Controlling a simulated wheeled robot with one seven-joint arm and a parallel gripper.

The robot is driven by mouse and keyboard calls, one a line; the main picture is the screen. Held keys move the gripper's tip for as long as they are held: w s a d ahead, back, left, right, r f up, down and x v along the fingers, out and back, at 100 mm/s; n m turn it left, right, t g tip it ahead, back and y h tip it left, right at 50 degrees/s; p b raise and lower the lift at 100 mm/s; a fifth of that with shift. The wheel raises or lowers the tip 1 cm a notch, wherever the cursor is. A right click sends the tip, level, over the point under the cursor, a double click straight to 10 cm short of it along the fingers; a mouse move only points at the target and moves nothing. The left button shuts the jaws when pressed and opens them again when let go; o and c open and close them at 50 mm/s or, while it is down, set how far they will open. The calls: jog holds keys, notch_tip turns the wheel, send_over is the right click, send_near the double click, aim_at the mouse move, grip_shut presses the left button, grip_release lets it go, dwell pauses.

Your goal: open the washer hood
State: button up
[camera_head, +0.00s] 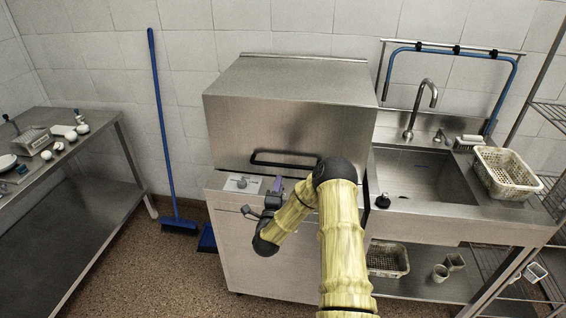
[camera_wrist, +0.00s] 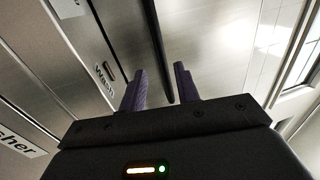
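The washer hood (camera_head: 290,110) is a large steel box, down on the washer's base. Its black handle (camera_head: 285,164) runs across the lower front; my forearm covers part of its right end. My gripper (camera_head: 276,185) is just below the handle, in front of the washer's control strip. In the wrist view, my gripper's two purple fingers (camera_wrist: 160,80) are spread apart. A dark bar, which looks like the handle (camera_wrist: 158,50), shows in the gap between them. I cannot tell whether the fingers touch it.
A sink (camera_head: 425,175) with a tap (camera_head: 418,108) adjoins the washer on the right, with a perforated basket (camera_head: 507,173) beside it. A steel table (camera_head: 75,160) with dishes stands at left. A blue broom (camera_head: 163,130) leans on the wall between. The wall is close behind the washer.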

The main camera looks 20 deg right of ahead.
aim_at(283, 166)
jog(key=p+x, duration=0.1)
jog(key=x, duration=0.8)
jog(key=shift+w+d+r, duration=0.1)
jog(key=shift+w+d, duration=0.05)
grip_shut()
